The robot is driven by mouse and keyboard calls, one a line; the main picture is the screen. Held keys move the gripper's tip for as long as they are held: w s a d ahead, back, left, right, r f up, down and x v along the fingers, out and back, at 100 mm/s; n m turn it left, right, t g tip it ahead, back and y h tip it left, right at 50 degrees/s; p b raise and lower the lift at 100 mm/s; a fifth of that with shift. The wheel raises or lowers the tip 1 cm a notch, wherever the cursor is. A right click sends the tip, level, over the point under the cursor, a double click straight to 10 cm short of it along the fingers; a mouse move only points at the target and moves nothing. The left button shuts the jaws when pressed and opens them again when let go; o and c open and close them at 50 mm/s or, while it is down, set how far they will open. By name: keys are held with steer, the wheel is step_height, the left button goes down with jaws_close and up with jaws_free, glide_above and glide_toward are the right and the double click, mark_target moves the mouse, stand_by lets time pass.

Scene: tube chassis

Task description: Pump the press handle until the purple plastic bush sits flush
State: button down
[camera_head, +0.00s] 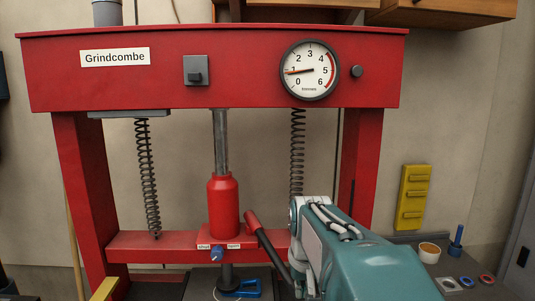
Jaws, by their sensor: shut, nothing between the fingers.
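The red press carries a handle (253,221) with a red grip on a dark bar; it leans up to the left just left of my teal arm (365,265). The bar's lower end runs behind the arm. My gripper is not visible; the arm's own links hide that area. The red ram cylinder (223,205) stands on the lower crossbeam (140,243), with a dark ram end (226,276) below it. I cannot make out the purple bush. The pressure gauge (310,70) has its needle near 1.
A blue valve knob (216,254) sits between two small labels on the crossbeam. A blue part (242,288) lies below the ram. Coil springs (148,180) hang on both sides. At right, a bench holds a cup (429,252), a blue peg (456,242) and rings.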

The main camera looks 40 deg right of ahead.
step_height(320, 180, up, 16)
stand_by(0.9)
stand_by(0.3)
steer(key=shift+f, duration=0.15)
stand_by(2.4)
stand_by(0.3)
step_height(320, 180, up, 5)
stand_by(0.5)
stand_by(0.3)
steer(key=s+a+f+n+t, duration=0.2)
steer(key=s+a+f+n, duration=0.1)
steer(key=a+f, duration=0.7)
steer(key=s+a+f+n+t+y, duration=0.1)
steer(key=s+a+f+n, duration=0.2)
steer(key=a+f, duration=0.7)
step_height(320, 180, down, 3)
steer(key=shift+s+a+f+t, duration=0.15)
steer(key=shift+s+t, duration=0.25)
steer(key=shift+s, duration=0.65)
